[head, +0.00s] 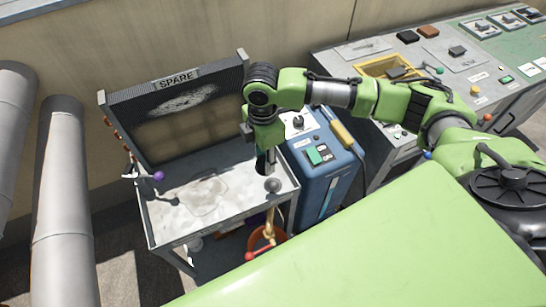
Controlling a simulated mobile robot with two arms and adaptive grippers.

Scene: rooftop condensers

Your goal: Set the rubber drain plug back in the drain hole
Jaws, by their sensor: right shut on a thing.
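My right gripper (269,163) points down over the right part of the grey, water-stained basin (190,207) of the bench marked SPARE. It is shut, and a small grey round piece (273,185), which looks like the rubber drain plug, shows just below its fingertips. A dark patch beside the fingers (260,166) looks like the drain hole, partly covered by the gripper. The picture does not show clearly whether the plug touches the basin or hangs above it. My left gripper is out of view.
An upright mesh back panel (185,125) borders the basin's rear. A purple-knobbed lever (158,176) is at its left. A blue cabinet (325,170) stands close on the right. A red-handled valve (262,250) and orange bucket (280,238) are below. Thick pipes (62,200) rise at left.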

